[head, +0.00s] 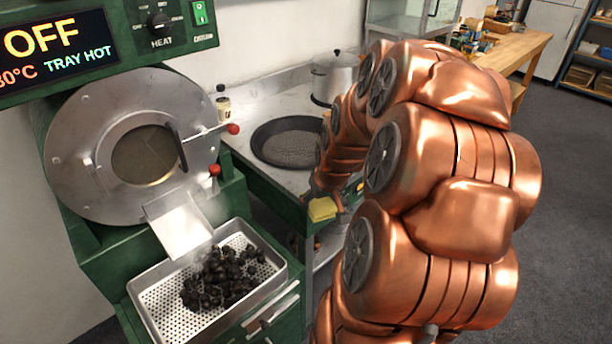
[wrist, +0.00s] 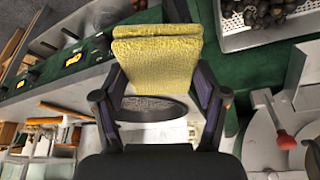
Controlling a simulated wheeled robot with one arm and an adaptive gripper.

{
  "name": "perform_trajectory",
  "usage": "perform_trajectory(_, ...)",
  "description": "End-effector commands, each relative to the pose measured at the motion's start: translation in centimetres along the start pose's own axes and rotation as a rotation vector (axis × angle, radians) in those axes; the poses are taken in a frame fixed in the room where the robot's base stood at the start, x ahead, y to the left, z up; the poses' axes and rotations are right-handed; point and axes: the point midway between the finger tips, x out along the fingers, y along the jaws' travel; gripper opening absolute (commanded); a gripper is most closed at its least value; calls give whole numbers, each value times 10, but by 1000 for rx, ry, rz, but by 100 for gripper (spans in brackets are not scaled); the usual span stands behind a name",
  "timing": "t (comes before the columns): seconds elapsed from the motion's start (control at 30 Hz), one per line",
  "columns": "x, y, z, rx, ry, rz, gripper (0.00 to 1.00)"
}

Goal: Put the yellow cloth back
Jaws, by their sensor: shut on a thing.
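The yellow cloth (wrist: 158,55) is folded and held between the two dark fingers of my gripper (wrist: 160,82) in the wrist view. In the head view the cloth (head: 322,209) is a small yellow patch just below my copper arm, near the green front edge of the counter. It looks held in the air there; I cannot tell whether it touches the edge. Most of my gripper is hidden behind the arm in the head view.
The roaster (head: 75,150) stands at left, its display reading OFF and TRAY HOT. Its perforated tray (head: 160,297) holds dark chestnuts. A black pan (head: 288,142), a pot (head: 335,75) and a small bottle (head: 223,103) stand on the counter. A wooden table (head: 525,48) is behind.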

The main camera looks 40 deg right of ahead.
Motion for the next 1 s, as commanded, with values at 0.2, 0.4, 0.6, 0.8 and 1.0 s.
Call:
perform_trajectory(0.2,12,8,-26,1,0,0,44)
perform_trajectory(0.4,24,15,-48,2,-1,0,44)
perform_trajectory(0.6,36,22,-69,2,-4,0,44)
perform_trajectory(0.8,48,28,-92,2,-3,0,44)
perform_trajectory(1.0,59,35,-114,3,0,1,44)
